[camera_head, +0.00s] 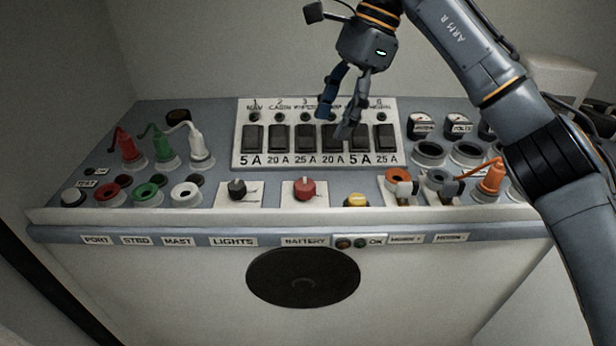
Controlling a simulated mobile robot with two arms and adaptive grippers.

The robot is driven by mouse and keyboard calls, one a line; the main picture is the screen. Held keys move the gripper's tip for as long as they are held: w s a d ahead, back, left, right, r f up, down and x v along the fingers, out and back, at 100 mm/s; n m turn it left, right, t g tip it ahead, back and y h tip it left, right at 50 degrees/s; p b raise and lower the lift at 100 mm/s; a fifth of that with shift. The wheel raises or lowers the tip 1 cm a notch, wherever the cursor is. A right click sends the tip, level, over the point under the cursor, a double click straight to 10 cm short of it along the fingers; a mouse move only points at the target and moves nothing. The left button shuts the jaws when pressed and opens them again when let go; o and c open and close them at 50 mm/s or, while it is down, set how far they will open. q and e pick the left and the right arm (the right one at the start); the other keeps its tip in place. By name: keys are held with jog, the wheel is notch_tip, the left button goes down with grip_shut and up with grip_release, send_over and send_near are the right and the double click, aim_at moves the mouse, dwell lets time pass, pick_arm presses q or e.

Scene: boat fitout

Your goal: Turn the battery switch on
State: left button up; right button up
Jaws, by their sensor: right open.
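The battery switch (305,189) is a red rotary knob on a white plate, above the BATTERY label (305,241) on the panel's front edge. My left gripper is out of the picture.
A black LIGHTS knob (237,189) stands left of the red knob, and a yellow button (356,200) right of it. Behind is the breaker panel (243,150). Red, green and white plugs (199,150) stand at left, an orange plug (491,178) at right.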

aim_at(305, 184)
jog(key=p+x, duration=0.1)
jog(key=x, duration=0.5)
jog(key=p+x, duration=0.1)
jog(key=x, duration=0.5)
jog(key=shift+s+a+p, duration=0.1)
jog(key=shift+s+p, duration=0.15)
jog(key=shift+p, duration=0.1)
jog(key=c, duration=1.1)
jog(key=shift+c, duration=0.2)
